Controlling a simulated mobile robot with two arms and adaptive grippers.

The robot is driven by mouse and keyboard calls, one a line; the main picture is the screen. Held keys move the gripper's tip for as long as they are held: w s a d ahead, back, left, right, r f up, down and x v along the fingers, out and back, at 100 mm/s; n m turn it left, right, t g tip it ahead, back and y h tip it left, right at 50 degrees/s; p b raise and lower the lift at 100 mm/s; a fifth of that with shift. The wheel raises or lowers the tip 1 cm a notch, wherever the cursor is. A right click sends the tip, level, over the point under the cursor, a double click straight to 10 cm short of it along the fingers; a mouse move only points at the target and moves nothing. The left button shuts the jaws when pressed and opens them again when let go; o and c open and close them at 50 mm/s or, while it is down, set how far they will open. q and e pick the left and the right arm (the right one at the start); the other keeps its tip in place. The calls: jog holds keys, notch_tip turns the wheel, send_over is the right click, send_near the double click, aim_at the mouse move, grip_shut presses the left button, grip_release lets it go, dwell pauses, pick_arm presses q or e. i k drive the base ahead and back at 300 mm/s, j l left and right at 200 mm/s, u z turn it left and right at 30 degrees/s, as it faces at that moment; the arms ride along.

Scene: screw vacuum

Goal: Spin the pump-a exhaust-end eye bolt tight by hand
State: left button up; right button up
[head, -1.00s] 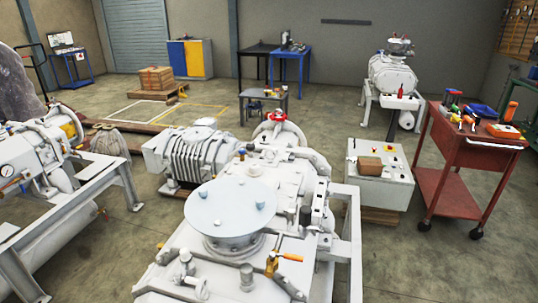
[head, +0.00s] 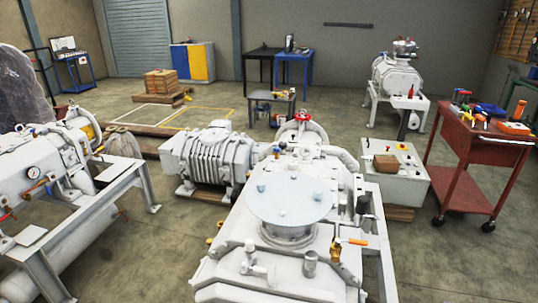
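A large white screw vacuum pump (head: 240,275) fills the centre foreground, with a pale round plate (head: 290,203) on top. A brass valve with an orange handle (head: 354,241) sits at its right side, and a red ring-shaped part (head: 303,116) at its far end. Another white pump (head: 35,165) with a gauge stands on a steel frame at the left. A third pump (head: 397,75) stands on a stand at the back right. I cannot tell which is pump-a, and no eye bolt can be made out at this size. Neither of my grippers is in view.
A red tool cart (head: 457,185) stands at the right, beside a white control cabinet (head: 400,180). A finned white machine (head: 208,155) adjoins the centre pump. Bare floor (head: 150,245) lies between the left frame (head: 95,195) and the centre pump.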

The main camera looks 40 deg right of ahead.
aim_at(304, 156)
jog(key=i+j+u, duration=0.1)
jog(key=i+j, duration=0.6)
jog(key=i, duration=0.2)
jog(key=i+j+u, duration=0.15)
jog(key=i+j, duration=0.2)
jog(key=i, duration=0.15)
jog(key=i+z, duration=0.35)
jog(key=i, duration=0.15)
jog(key=i+j+z, duration=0.2)
jog(key=i+z, duration=0.4)
jog(key=z, duration=0.25)
jog(key=i+j+z, duration=0.1)
jog(key=z, duration=0.3)
jog(key=i+j+z, duration=0.15)
jog(key=z, duration=0.3)
jog(key=i+j+z, duration=0.2)
jog(key=z, duration=0.25)
jog(key=i+j+z, duration=0.15)
jog(key=z, duration=0.3)
jog(key=j, duration=0.1)
